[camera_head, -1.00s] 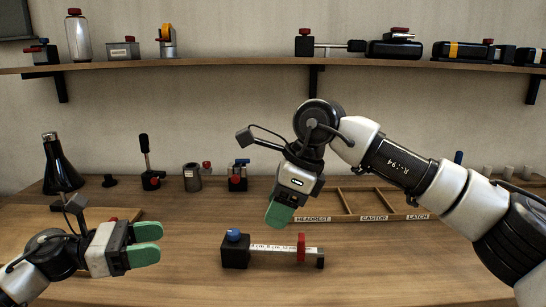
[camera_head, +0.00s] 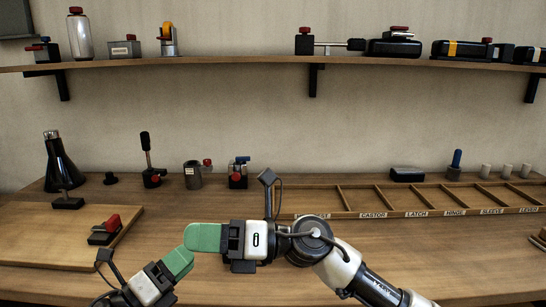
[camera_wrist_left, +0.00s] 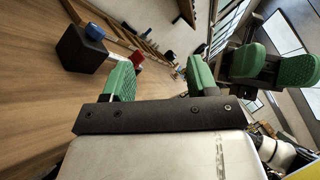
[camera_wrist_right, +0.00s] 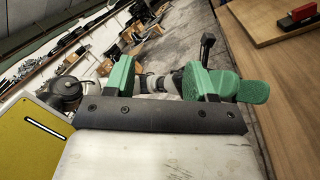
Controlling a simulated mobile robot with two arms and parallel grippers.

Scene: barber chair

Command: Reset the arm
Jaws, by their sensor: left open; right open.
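My right gripper (camera_head: 190,237) reaches in from the right and points left, low over the middle of the bench. My left gripper (camera_head: 178,262) comes from the lower left, and its green fingers are close to those of the right one; I cannot tell whether they touch. In the left wrist view my left gripper (camera_wrist_left: 160,78) is open and empty, with the right gripper's green fingers at upper right. In the right wrist view my right gripper (camera_wrist_right: 158,78) is open and empty.
A wooden board (camera_head: 60,237) with a red-topped part (camera_head: 104,230) lies at left. A labelled compartment tray (camera_head: 425,210) stands at right. A black bottle (camera_head: 60,165) and several small parts stand along the back. A shelf (camera_head: 230,62) crosses the wall above.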

